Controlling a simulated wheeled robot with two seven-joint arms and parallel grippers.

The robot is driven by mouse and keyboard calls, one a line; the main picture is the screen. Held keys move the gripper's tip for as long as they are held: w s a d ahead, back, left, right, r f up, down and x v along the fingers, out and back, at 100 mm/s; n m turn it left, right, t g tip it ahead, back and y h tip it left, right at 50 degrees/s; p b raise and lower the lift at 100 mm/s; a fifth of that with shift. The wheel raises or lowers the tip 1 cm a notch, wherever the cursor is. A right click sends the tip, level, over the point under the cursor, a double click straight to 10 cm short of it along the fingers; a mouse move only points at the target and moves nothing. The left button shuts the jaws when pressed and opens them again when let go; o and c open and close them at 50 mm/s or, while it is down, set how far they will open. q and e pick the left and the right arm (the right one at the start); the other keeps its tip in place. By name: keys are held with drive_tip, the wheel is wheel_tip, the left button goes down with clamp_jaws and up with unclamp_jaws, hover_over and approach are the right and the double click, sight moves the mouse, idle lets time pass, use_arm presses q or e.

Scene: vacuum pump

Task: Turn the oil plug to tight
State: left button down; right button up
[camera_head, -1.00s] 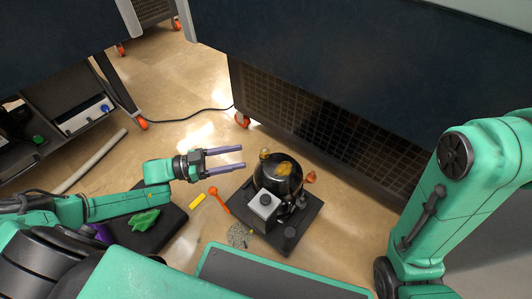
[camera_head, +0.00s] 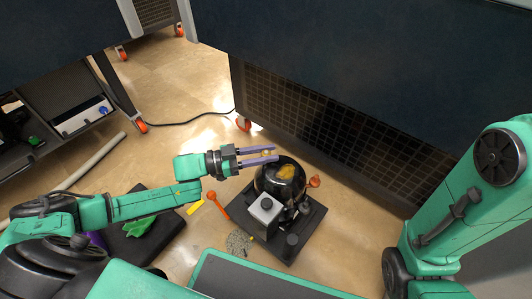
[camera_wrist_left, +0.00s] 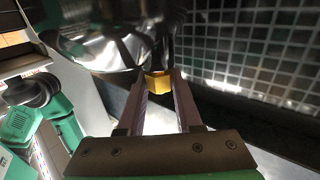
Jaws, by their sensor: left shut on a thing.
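The vacuum pump (camera_head: 281,180) is a dark, shiny rounded body with a grey box on its front, standing on a black base plate. The oil plug (camera_wrist_left: 157,82) is a small brass-yellow piece beside the pump's shiny body in the left wrist view. My left gripper (camera_head: 268,155) reaches in from the left at the top of the pump. Its two purple-grey fingers are shut on the plug, one on each side, at their tips. Whether the plug is tight cannot be seen. My right arm shows at the right of the head view, but its gripper is out of sight.
An orange tool (camera_head: 218,204) and a yellow strip (camera_head: 195,207) lie left of the pump. A black mat with a green cloth (camera_head: 139,227) lies further left. A large dark cabinet (camera_head: 330,130) on casters stands close behind the pump. A black cable crosses the floor.

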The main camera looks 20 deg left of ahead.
use_arm(q)
drive_tip(key=shift+w+f+m+g+b, duration=0.1)
drive_tip(key=shift+f+m+g+b, duration=0.05)
drive_tip(key=shift+m+g+b, duration=0.2)
drive_tip(key=shift+m+g+h+b, duration=0.35)
drive_tip(key=shift+g+h+b, duration=0.15)
drive_tip(key=shift+g, duration=0.15)
drive_tip(key=c, duration=0.6)
unclamp_jaws()
drive_tip(key=shift+a, duration=0.15)
